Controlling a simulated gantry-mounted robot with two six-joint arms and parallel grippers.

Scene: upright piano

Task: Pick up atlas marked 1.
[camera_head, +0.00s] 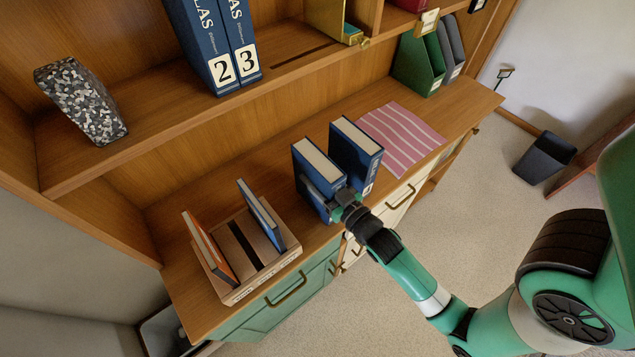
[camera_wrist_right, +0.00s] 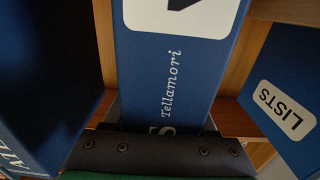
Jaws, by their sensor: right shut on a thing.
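Two thick blue books stand upright on the wooden counter in the head view. My right gripper (camera_head: 338,199) is shut on the left one, a blue atlas (camera_head: 312,172), at its front. In the right wrist view this atlas spine (camera_wrist_right: 172,70) reads "Tellamori", with a white label cut off at the top, so its number cannot be read. The gripper body (camera_wrist_right: 160,152) shows at the bottom there. The second blue book (camera_head: 352,150) stands just to the right, its label hardly visible. Blue atlases marked 2 (camera_head: 205,45) and 3 (camera_head: 238,38) stand on the upper shelf. My left gripper is not in view.
Left of the held atlas, a wooden box (camera_head: 226,292) carries a thin blue book (camera_head: 262,218) and an orange book (camera_head: 208,248). A striped pink cloth (camera_head: 402,132) lies to the right. A speckled block (camera_head: 82,100) stands on the shelf; green and grey files (camera_head: 412,62) stand at the back right.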

